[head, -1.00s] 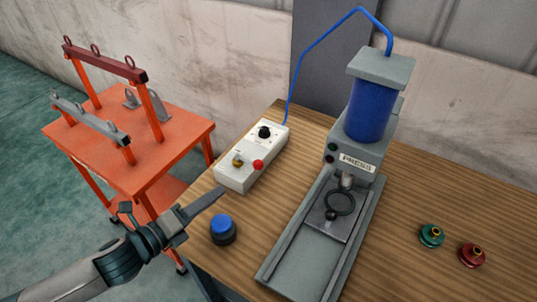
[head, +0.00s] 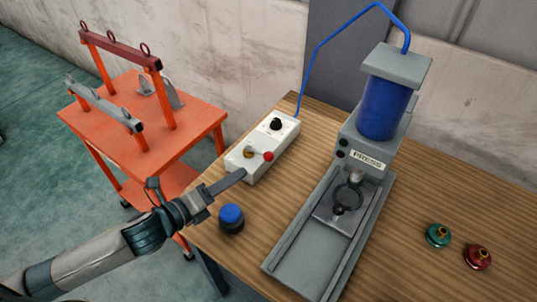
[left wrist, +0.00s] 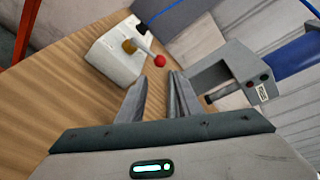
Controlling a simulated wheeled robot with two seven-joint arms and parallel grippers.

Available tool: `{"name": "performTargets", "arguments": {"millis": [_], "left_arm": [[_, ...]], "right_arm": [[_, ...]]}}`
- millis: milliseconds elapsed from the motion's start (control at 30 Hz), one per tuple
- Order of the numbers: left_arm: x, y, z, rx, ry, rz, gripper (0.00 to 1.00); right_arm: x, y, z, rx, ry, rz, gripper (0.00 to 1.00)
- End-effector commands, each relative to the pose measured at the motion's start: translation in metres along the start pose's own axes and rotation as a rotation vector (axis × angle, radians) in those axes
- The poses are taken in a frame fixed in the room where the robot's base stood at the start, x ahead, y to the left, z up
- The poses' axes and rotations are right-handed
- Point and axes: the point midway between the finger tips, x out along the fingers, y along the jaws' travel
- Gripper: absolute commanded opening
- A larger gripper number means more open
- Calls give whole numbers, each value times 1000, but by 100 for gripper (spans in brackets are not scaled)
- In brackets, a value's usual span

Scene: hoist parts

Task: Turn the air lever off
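The air lever (head: 268,156) has a red ball on its end and a brass pivot (head: 248,152). It sits on a white control box (head: 272,162) on the wooden bench. In the left wrist view the lever's red ball (left wrist: 159,61) shows ahead of the fingers, with its pale rod running to the brass pivot (left wrist: 129,46). My left gripper (head: 243,173) is beside the near end of the box. In the left wrist view its fingers (left wrist: 157,80) are apart with nothing between them; the ball lies beyond their tips. My right gripper is not in view.
A press (head: 385,105) with a blue cylinder stands right of the box, a blue hose (head: 330,38) running above. A blue-topped button (head: 231,218) sits close below my left gripper. Green (head: 438,235) and red (head: 477,256) parts lie right. An orange cart (head: 165,115) stands left.

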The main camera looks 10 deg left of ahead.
Motion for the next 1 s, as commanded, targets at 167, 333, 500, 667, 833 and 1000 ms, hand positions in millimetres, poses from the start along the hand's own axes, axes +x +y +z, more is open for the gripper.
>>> {"name": "performTargets", "arguments": {"millis": [167, 333, 500, 667, 833, 1000], "left_arm": [[30, -3, 2, -2, -2, -2, 32], [62, -3, 2, -3, -1, -2, 32], [92, -3, 2, -3, -1, 0, 32], [118, -3, 2, -1, -1, -1, 32], [135, -1, 0, -2, 0, -1, 32], [142, 0, 0, -1, 1, 0, 32]], "right_arm": [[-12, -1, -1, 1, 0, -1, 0], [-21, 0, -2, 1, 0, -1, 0], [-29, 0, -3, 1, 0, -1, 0], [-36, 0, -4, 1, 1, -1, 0], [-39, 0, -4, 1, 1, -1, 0], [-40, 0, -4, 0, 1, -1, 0]]}}
